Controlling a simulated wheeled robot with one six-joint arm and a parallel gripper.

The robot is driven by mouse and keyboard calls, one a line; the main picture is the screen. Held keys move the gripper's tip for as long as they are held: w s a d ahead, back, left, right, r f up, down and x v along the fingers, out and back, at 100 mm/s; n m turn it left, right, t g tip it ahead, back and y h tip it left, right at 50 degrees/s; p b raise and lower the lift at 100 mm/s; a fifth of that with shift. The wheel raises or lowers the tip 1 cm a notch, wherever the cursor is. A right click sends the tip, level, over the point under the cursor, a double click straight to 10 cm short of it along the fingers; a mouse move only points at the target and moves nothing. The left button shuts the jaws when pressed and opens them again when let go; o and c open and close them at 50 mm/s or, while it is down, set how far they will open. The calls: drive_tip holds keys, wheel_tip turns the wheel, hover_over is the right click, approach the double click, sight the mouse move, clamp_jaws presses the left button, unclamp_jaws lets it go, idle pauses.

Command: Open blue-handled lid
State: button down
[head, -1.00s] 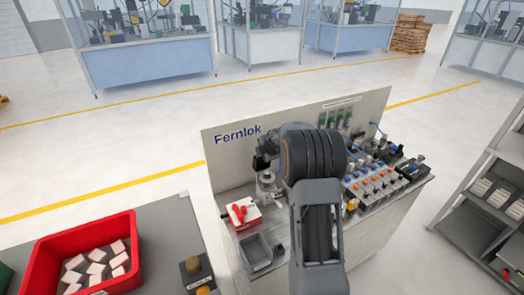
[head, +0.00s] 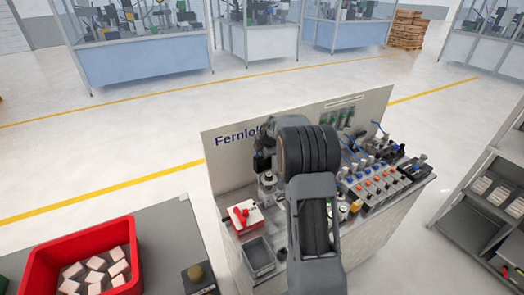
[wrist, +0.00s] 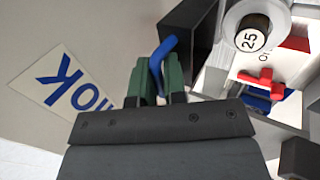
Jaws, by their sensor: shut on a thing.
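In the wrist view, my gripper (wrist: 158,85) has its green fingers closed around a bent blue handle (wrist: 163,50). The handle's upper end sticks out beyond the fingertips, and its lower part is hidden between them. A dark block (wrist: 190,32) lies just right of the handle; I cannot tell whether it is the lid or how the handle joins it. In the head view, my gripper (head: 262,158) is a small dark shape in front of the Fernlok back panel (head: 228,155). The blue handle cannot be made out there.
A white box with a red handle (head: 242,214) and an open grey bin (head: 258,255) sit on the bench near my gripper. A round part marked 25 (wrist: 252,38) is close on the right. Connectors and valves (head: 370,185) crowd the bench's right side.

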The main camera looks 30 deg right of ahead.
drive_tip(key=shift+w+d+r, duration=0.1)
drive_tip(key=shift+d+r, duration=0.15)
drive_tip(key=shift+r, duration=0.1)
drive_tip(key=c, duration=1.3)
unclamp_jaws()
drive_tip(key=shift+c, duration=0.2)
drive_tip(key=shift+o, duration=0.6)
drive_tip(key=shift+f, duration=0.2)
